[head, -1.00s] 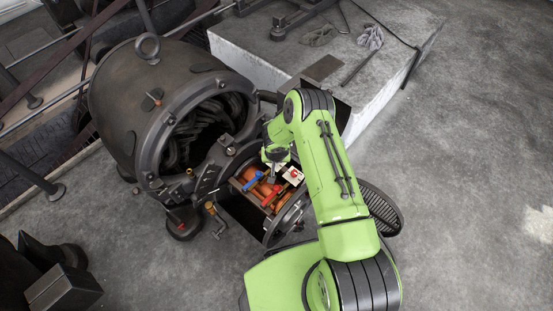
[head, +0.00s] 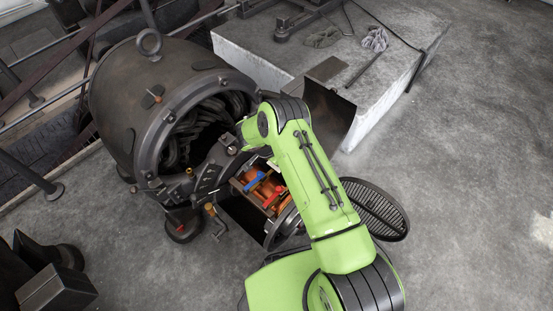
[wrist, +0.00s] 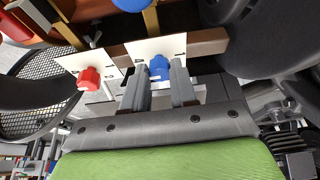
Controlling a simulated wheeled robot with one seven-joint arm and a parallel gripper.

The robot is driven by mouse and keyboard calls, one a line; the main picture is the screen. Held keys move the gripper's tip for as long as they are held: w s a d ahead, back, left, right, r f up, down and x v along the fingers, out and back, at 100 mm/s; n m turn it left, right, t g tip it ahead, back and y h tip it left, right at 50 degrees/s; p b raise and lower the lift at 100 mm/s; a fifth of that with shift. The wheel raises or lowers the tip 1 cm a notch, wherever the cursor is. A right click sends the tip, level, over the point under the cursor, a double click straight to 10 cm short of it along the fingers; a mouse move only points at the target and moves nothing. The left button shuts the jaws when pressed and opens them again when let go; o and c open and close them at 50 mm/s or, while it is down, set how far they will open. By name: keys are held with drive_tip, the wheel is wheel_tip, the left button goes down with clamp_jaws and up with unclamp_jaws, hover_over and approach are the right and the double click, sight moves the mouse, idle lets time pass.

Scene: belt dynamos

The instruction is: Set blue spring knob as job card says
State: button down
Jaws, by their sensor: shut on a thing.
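The blue spring knob (wrist: 159,68) shows in the wrist view on a white plate (wrist: 140,50) with small dark marks. My gripper (wrist: 160,75) has its two grey fingers on either side of the blue knob, shut on it. A red knob (wrist: 88,79) sits on a second white plate (wrist: 75,60) to the left. I cannot tell the blue knob's exact setting. In the head view my arm hides the gripper and the blue knob. No readable job card shows.
The open machine drum (head: 135,105) stands left of my arm. A box with blue (head: 255,181) and red (head: 275,195) handles sits below it. A round grille (head: 375,208) lies to the right. A concrete plinth (head: 385,85) is behind; the floor at right is clear.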

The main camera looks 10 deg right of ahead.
idle(0.3)
drive_tip(key=c, duration=0.9)
unclamp_jaws()
drive_tip(key=p+v, duration=0.5)
drive_tip(key=v, duration=1)
drive_tip(key=shift+a+r, duration=0.15)
drive_tip(key=shift+r, duration=0.2)
